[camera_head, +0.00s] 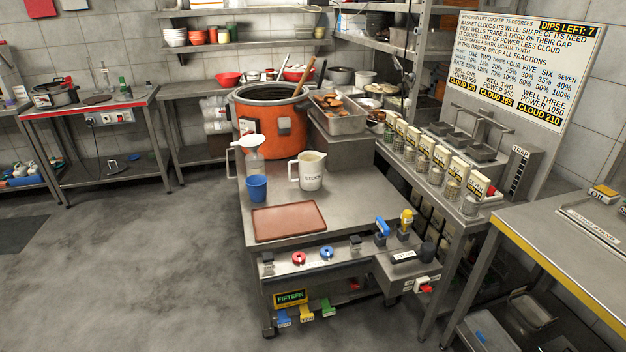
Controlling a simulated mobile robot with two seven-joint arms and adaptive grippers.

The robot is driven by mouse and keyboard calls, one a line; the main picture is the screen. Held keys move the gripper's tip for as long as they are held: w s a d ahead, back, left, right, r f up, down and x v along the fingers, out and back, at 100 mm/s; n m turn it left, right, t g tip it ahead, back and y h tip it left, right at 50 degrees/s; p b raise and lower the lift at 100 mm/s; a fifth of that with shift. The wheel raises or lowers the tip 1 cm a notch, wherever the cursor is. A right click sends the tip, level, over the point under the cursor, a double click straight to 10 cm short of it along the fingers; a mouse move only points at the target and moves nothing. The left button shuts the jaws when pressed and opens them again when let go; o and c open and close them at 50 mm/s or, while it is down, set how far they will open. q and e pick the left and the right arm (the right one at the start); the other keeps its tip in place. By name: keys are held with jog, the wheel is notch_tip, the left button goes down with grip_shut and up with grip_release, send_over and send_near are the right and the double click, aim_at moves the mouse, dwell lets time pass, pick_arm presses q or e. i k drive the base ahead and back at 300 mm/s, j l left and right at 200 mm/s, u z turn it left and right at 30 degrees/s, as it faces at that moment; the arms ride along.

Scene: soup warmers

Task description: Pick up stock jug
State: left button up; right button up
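A brown tray (289,221) lies in front of the jug. Neither of my grippers shows in the head view, and nothing touches the jug.
A large orange pot (271,126) stands behind the jug, with a raised metal tray of food (342,122) to its right. Several labelled containers line the right counter. A yellow-edged table (560,240) stands at right. Grey floor (150,270) is open at left.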

aim_at(311, 163)
jog(key=z, duration=0.3)
jog(key=i+j+z, duration=0.1)
jog(key=z, duration=0.25)
jog(key=j+z, duration=0.55)
jog(key=z, duration=0.15)
jog(key=j+z, duration=0.35)
jog(key=j, duration=0.6)
